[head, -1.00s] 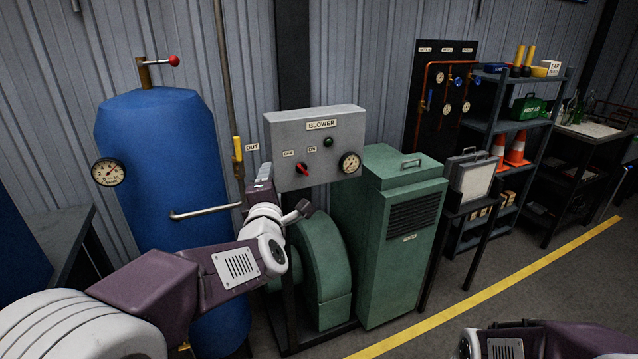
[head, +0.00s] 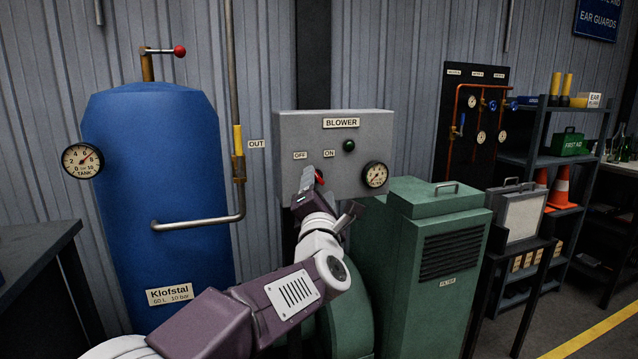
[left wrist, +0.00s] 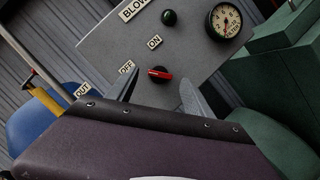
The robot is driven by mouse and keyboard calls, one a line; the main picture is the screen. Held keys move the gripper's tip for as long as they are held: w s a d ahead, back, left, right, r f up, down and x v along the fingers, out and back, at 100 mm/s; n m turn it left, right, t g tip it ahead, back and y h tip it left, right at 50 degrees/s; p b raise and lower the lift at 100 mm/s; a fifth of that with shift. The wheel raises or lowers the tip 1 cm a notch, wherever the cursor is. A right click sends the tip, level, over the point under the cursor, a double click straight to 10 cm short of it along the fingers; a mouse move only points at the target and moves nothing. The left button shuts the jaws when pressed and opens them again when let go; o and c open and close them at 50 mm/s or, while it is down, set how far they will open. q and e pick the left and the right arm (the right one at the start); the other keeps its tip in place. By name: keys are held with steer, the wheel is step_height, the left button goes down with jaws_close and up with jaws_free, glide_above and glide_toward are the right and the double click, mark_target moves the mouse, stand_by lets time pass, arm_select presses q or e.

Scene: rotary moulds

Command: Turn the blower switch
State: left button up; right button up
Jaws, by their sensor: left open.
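The blower switch is a dark round knob with a red bar (left wrist: 160,74) across it, on the grey panel below the OFF and ON labels. In the head view the switch (head: 319,176) is mostly hidden behind my left gripper (head: 308,180). In the left wrist view my left gripper (left wrist: 160,94) is open, with one finger on each side of the switch in the picture. I see no finger touching it, and its distance from the panel is hard to tell. The grey blower panel (head: 290,133) carries a green lamp (head: 349,145) and a gauge (head: 375,174). My right gripper is not in view.
A blue tank (head: 155,140) with a bent pipe (head: 200,222) stands left of the panel. A green filter cabinet (head: 440,270) stands right, below the panel.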

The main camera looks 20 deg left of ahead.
mark_target(319, 179)
arm_select(q)
steer(key=x, duration=0.3)
steer(key=shift+w, duration=0.15)
steer(key=shift+c, duration=0.3)
jaws_close()
steer(key=shift+r+m+h+p, duration=0.2)
steer(key=shift+m+h+p, duration=0.1)
steer(key=shift+m+p, duration=0.6)
steer(key=m+g+p, duration=0.1)
steer(key=m+p, duration=0.2)
steer(key=p, duration=0.4)
steer(key=m+g+p, duration=0.2)
steer(key=m+p, duration=0.2)
steer(key=p, duration=0.4)
steer(key=m+g+p, duration=0.2)
steer(key=m+p, duration=0.2)
steer(key=p, duration=0.3)
steer(key=shift+r+h+p, duration=0.25)
steer(key=shift+h+p, duration=0.05)
steer(key=shift+h, duration=0.1)
steer(key=shift+f+m+p, duration=0.25)
steer(key=shift+m+p, duration=0.25)
steer(key=shift+p, duration=0.25)
steer(key=shift+o, duration=0.3)
jaws_free()
